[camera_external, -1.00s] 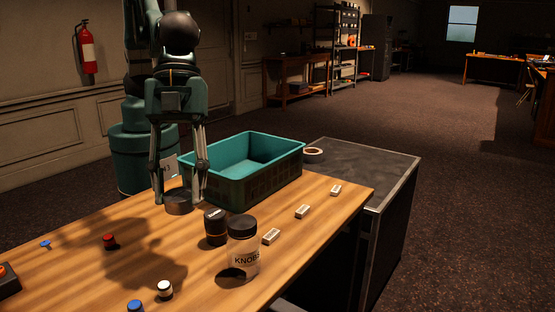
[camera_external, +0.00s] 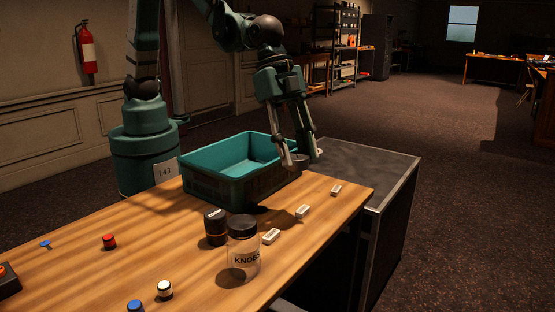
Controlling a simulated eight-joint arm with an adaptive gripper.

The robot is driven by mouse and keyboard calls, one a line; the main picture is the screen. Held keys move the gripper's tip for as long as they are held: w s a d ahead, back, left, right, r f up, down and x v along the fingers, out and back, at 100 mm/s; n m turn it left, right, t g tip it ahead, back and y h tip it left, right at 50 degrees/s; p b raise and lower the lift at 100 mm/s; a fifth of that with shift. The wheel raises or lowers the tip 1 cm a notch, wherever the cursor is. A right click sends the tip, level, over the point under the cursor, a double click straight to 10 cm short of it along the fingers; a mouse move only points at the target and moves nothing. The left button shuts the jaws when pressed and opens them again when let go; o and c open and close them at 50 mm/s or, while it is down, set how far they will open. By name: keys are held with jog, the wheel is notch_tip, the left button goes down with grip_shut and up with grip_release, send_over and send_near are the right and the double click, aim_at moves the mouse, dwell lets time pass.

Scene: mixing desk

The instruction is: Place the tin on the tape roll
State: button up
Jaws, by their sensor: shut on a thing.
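My gripper (camera_external: 301,161) is shut on the tin (camera_external: 300,161), a small, dark, round, low can. It holds the tin in the air by the right end of the teal crate, over the far right part of the desk. The tape roll (camera_external: 320,152) is almost wholly hidden behind my fingers and the tin; only a small pale bit shows at the right finger. How far the tin is above or in front of the roll, I cannot tell.
The teal crate (camera_external: 228,190) stands left of my gripper. Several white blocks (camera_external: 303,210) lie along the right edge. The dark side surface (camera_external: 370,165) is largely clear.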

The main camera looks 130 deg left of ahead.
jog(key=s+a+n+y+b, duration=0.1)
jog(key=s+a+n, duration=0.2)
jog(key=a, duration=0.9)
jog(key=s+a+n+y, duration=0.1)
jog(key=s+a+n, duration=0.15)
jog(key=a, duration=1.05)
jog(key=s+a+n+y+b, duration=0.1)
jog(key=s+a+n+y, duration=0.2)
jog(key=a, duration=0.9)
jog(key=s+a+n+g+b, duration=0.15)
jog(key=s+a+n, duration=0.35)
jog(key=s+a, duration=0.85)
jog(key=s+a+n+g, duration=0.2)
jog(key=s+a+n, duration=0.3)
jog(key=s+a, duration=0.85)
jog(key=w+d+x, duration=0.1)
jog(key=d+x, duration=0.1)
jog(key=x, duration=1.1)
jog(key=shift+f+y, duration=0.4)
jog(key=shift+f, duration=0.2)
jog(key=shift+w, duration=0.15)
jog(key=shift+f+b, duration=0.65)
jog(key=shift+f, duration=2.5)
jog(key=shift+f, duration=0.1)
jog(key=shift+f+b, duration=0.5)
jog(key=shift+f, duration=1.25)
